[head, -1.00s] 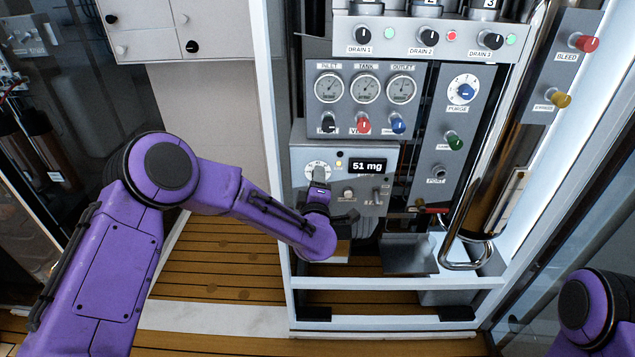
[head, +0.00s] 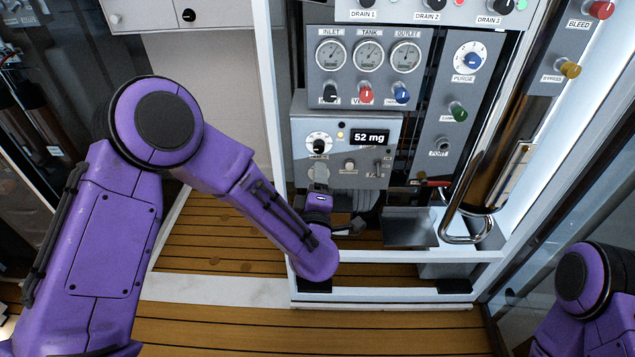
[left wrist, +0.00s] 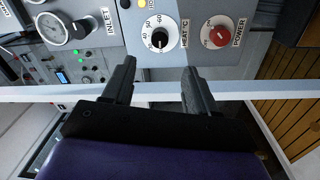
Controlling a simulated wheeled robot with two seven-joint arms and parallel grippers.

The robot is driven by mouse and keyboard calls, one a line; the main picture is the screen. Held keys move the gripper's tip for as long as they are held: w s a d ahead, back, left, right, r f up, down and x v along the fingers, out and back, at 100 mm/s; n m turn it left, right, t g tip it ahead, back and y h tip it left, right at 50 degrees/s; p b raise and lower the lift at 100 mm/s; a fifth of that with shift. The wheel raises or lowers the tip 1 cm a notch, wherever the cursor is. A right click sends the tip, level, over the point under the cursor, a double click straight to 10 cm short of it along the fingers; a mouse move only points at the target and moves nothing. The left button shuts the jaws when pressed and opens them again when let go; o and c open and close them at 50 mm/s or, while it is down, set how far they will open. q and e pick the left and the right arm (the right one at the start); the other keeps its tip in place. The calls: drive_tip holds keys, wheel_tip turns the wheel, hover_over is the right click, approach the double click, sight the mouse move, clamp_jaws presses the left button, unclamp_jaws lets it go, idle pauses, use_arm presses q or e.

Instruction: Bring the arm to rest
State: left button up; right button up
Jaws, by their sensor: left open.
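My left gripper (head: 345,224) is in front of and below the grey dosing unit (head: 350,120), whose display (head: 369,137) reads 52 mg. In the left wrist view my left gripper (left wrist: 158,75) is open, with nothing between its two dark fingers. Beyond the fingers are the white heat dial (left wrist: 157,36) and the red power knob (left wrist: 217,36), both apart from it. My purple left arm reaches in from the left and partly hides the gripper. Part of my right arm (head: 585,285) shows at the lower right; its gripper is out of the picture.
The white frame (head: 390,304) surrounds the panel, with a lower rail near my left wrist. A grey tray (head: 410,228) and a shiny vertical pipe (head: 490,150) stand to the right. Gauges (head: 368,56) and coloured valve knobs sit above. The wooden floor (head: 205,230) at left is clear.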

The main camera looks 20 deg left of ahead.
idle(0.3)
use_arm(q)
drive_tip(key=s+a+f+m+g+h+p, duration=0.2)
drive_tip(key=s+f+m+g, duration=0.25)
drive_tip(key=s+f, duration=0.35)
drive_tip(key=s+a+f+m+g+h+p, duration=0.1)
drive_tip(key=s+a+f+m+g, duration=0.3)
drive_tip(key=s+f, duration=0.5)
drive_tip(key=s+a+f+m+g+p, duration=0.1)
drive_tip(key=s+a+f+g+p, duration=0.1)
drive_tip(key=s, duration=0.7)
drive_tip(key=s+a+f+m+g+y+p, duration=0.1)
drive_tip(key=s+a+f+g, duration=0.3)
drive_tip(key=s, duration=0.5)
drive_tip(key=shift+s+a+f+m+p, duration=0.35)
drive_tip(key=shift+a+f+m+p, duration=0.1)
drive_tip(key=shift+a+m, duration=0.15)
